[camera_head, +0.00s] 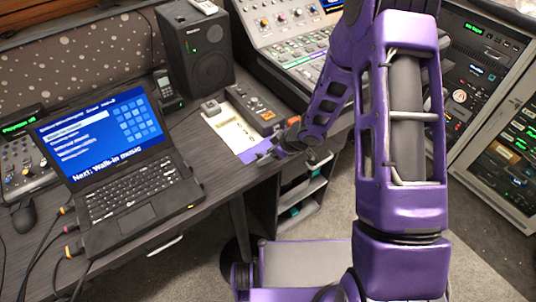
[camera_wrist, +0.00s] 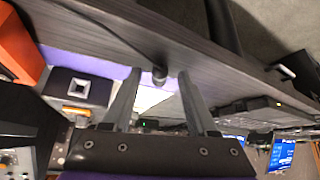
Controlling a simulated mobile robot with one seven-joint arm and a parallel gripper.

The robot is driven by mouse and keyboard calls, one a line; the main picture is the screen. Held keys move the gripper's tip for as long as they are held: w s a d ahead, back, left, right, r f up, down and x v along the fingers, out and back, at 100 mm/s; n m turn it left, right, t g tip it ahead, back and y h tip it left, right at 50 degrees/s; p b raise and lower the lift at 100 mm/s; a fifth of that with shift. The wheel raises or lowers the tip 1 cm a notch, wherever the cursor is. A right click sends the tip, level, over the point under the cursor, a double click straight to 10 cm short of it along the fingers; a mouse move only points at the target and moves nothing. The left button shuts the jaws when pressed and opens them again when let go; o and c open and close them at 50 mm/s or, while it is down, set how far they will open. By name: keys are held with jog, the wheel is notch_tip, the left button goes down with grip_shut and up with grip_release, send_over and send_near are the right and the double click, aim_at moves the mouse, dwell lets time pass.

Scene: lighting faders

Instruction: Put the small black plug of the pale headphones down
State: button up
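A small black plug (camera_wrist: 160,75) on a dark cable shows in the wrist view, between and near the tips of my gripper's two fingers (camera_wrist: 160,82). A gap shows on each side of it, so the fingers look open and not closed on it. I cannot tell whether the plug touches the desk. In the head view my gripper (camera_head: 264,153) is low at the desk's front edge, beside a white sheet (camera_head: 232,131); the plug is too small to make out there. I cannot pick out the pale headphones in either view.
On the desk, a laptop (camera_head: 130,190) stands at left and a black speaker (camera_head: 205,60) behind. A dark device with an orange part (camera_head: 262,108) sits close to my gripper. A mixing console (camera_head: 290,50) and equipment rack (camera_head: 490,130) are at right. Cables (camera_head: 65,235) lie at far left.

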jog(key=shift+r, duration=0.25)
jog(key=p+v, duration=0.2)
jog(key=v, duration=1)
jog(key=shift+r, duration=0.1)
